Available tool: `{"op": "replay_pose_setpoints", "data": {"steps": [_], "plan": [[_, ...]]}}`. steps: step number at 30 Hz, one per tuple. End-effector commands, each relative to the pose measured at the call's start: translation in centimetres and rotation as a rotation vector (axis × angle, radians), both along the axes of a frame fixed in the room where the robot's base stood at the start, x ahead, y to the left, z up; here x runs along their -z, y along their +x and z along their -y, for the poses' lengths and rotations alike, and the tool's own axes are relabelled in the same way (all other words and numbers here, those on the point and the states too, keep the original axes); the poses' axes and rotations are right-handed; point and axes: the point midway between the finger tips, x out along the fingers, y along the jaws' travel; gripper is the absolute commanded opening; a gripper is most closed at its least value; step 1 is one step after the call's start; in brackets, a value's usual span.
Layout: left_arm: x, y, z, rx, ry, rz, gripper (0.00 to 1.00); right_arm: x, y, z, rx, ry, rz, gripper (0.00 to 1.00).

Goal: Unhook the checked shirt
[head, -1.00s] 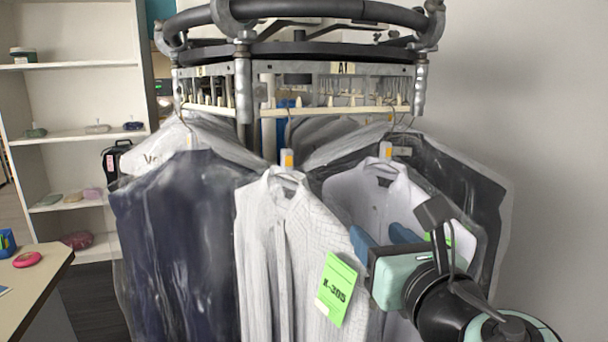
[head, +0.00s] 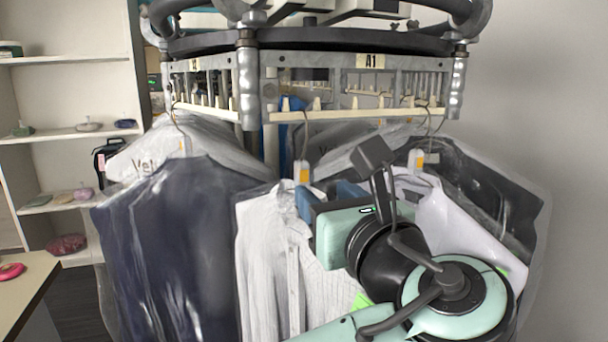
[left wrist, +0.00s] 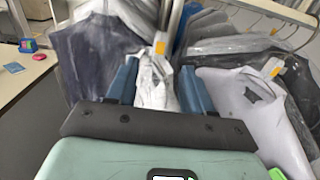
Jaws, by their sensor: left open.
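The pale checked shirt (head: 272,245) hangs at the front middle of the rail, its hook (head: 305,132) on the cream bar (head: 350,113). An orange-and-white tag (head: 302,172) sits at its hanger neck. My left gripper (head: 328,192) is open just in front of the shirt's collar, its blue fingers pointing towards the hanger. My arm hides the shirt's right side and most of its green ticket. In the left wrist view the shirt (left wrist: 154,85) shows between the two open fingers (left wrist: 157,75); contact cannot be told. My right gripper is not in view.
A dark bagged garment (head: 185,240) hangs close on the left. A plain pale shirt (head: 455,215) and a dark bagged garment (head: 505,190) hang on the right. The metal rail frame (head: 248,85) stands above. Shelves (head: 75,133) and a table (head: 28,285) are at left.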

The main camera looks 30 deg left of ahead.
Motion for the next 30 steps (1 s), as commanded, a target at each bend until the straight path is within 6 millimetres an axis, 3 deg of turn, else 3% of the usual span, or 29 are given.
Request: {"op": "replay_pose_setpoints", "data": {"steps": [30], "plan": [[0.0, 6.4, -7.4, -0.001, -0.001, 0.000, 0.51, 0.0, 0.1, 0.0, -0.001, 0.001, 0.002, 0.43]]}}
